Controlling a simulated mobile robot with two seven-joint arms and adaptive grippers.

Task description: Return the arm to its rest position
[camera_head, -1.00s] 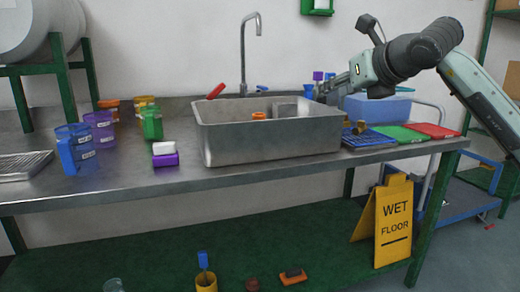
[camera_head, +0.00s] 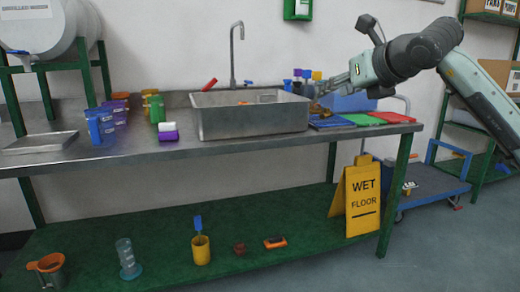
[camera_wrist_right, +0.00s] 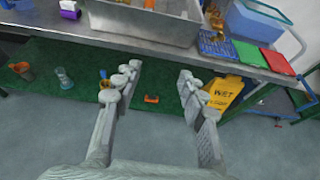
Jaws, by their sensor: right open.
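My right arm comes in from the right in the head view, with its gripper (camera_head: 326,88) above the right end of the sink. In the right wrist view my right gripper (camera_wrist_right: 157,82) has its two fingers spread wide apart with nothing between them. It hangs in front of the bench edge, and the lower shelf and floor show past it. My left gripper and left arm are not in view.
A metal bench (camera_head: 265,146) carries a sink basin (camera_head: 250,122), colored jugs (camera_head: 100,128), and blue, green and red mats (camera_head: 362,120). A yellow wet-floor sign (camera_head: 364,200) stands under the right end. A blue cart (camera_head: 435,185) is at right. The floor in front is clear.

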